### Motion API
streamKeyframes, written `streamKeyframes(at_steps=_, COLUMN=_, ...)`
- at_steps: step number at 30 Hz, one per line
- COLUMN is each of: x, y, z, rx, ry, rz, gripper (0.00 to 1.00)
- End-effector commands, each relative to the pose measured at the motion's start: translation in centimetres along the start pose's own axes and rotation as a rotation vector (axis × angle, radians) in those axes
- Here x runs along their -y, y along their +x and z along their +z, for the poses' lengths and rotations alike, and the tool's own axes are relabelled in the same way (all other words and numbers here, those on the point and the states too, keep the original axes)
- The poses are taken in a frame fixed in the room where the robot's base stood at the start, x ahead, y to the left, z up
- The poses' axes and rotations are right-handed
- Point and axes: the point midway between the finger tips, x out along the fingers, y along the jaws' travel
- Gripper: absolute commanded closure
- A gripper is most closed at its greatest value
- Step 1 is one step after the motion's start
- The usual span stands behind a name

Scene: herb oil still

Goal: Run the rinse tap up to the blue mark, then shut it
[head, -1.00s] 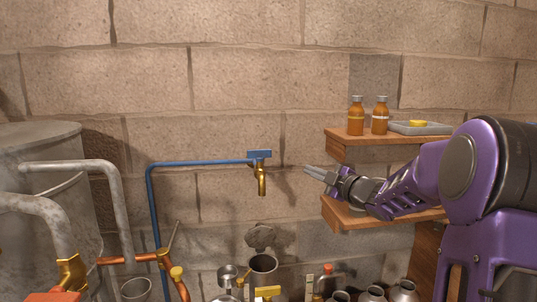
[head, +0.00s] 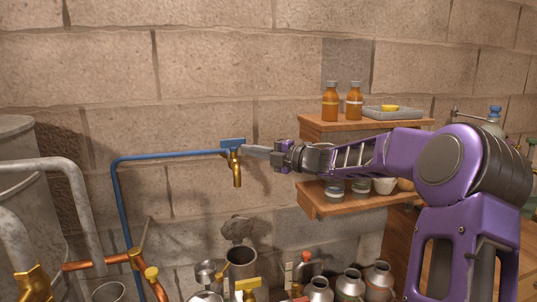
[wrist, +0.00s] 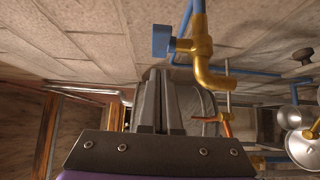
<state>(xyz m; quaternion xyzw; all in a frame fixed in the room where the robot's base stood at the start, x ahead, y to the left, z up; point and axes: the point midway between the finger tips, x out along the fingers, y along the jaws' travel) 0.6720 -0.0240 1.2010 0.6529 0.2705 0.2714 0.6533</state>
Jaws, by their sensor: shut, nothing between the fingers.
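The rinse tap (head: 237,172) is a brass spout on a blue pipe (head: 165,156) along the stone wall, with a flat blue handle (head: 232,143) on top. No water shows running from it. My gripper (head: 246,150) is shut and empty, its fingertips just right of the tap's handle; whether they touch cannot be told. In the wrist view, the shut fingers (wrist: 158,80) point toward the blue handle (wrist: 162,41), with the brass spout (wrist: 207,68) to the right. A grey open vessel (head: 242,262) stands below the spout. No blue mark can be made out.
Two wooden shelves (head: 314,123) stand right of the tap, holding amber bottles (head: 330,103), a grey tray (head: 392,113) and small jars. Several metal cans (head: 350,283) stand below. A large metal still (head: 22,145) with pipes is at the left.

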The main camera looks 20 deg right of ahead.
Motion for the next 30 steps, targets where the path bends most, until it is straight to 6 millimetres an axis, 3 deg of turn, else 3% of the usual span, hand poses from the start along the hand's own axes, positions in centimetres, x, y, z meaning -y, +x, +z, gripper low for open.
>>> streamKeyframes(at_steps=9, x=0.0, y=2.4, z=2.5, rx=0.001, ry=0.001, rz=0.0, gripper=1.0)
streamKeyframes(at_steps=30, x=-0.1, y=2.6, z=3.1, rx=0.001, ry=0.001, rz=-0.001, gripper=1.0)
